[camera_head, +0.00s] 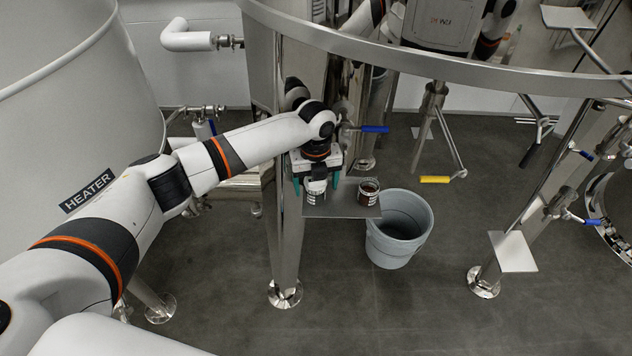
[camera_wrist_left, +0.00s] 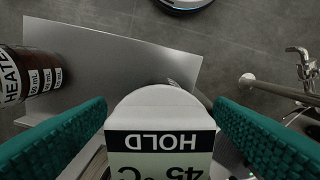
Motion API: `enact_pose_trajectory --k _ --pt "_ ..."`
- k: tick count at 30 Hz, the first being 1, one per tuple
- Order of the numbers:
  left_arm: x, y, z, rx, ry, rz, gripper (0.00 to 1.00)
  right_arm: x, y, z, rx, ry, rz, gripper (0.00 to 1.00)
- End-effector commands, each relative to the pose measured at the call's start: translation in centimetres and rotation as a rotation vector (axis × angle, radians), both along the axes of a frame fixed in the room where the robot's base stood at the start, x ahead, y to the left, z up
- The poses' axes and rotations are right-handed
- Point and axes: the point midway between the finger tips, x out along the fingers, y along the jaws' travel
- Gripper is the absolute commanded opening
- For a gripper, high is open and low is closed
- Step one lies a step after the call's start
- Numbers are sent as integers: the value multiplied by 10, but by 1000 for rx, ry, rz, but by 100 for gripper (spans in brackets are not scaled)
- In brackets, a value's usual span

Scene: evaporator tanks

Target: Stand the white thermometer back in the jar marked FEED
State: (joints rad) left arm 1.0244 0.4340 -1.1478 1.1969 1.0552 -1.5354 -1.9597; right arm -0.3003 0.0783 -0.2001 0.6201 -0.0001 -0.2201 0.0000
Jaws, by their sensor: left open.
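My left gripper (camera_head: 316,186) is open over a small metal shelf (camera_head: 345,211), its two teal fingers apart. A white round-topped piece (camera_wrist_left: 160,105), which looks like the thermometer's head, sits between the fingers in the left wrist view, with gaps on both sides. Its face reads HOLD and 45 °C, upside down. In the head view it shows as a small white shape with dark marks (camera_head: 315,197); what it stands in is unclear. A brown jar (camera_head: 368,192) stands to its right; in the left wrist view its label reads HEATE (camera_wrist_left: 10,76). No FEED mark is readable. My right gripper is not in view.
A grey bucket (camera_head: 400,230) stands on the floor right of the shelf. A steel leg (camera_head: 287,240) rises close to the shelf's left, and a blue-handled valve (camera_head: 374,129) sticks out behind. A white HEATER tank (camera_head: 70,90) fills the left. Open floor lies in front.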

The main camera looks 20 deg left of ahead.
Motion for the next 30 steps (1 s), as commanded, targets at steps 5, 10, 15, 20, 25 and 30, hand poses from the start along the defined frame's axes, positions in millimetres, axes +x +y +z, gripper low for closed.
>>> enact_pose_trajectory --k 5,10,15,20,25,30 --pt "0 0 2 0 0 0 77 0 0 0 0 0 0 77" --pt "1 0 22 -1 -4 0 77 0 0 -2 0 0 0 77" --pt "1 0 58 -2 -6 -1 77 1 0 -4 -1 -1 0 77" --pt "1 0 90 0 -4 0 77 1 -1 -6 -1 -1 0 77" --pt "0 0 112 0 -2 0 77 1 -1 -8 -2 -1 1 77" --pt "0 1 120 0 -1 0 77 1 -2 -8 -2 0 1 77"
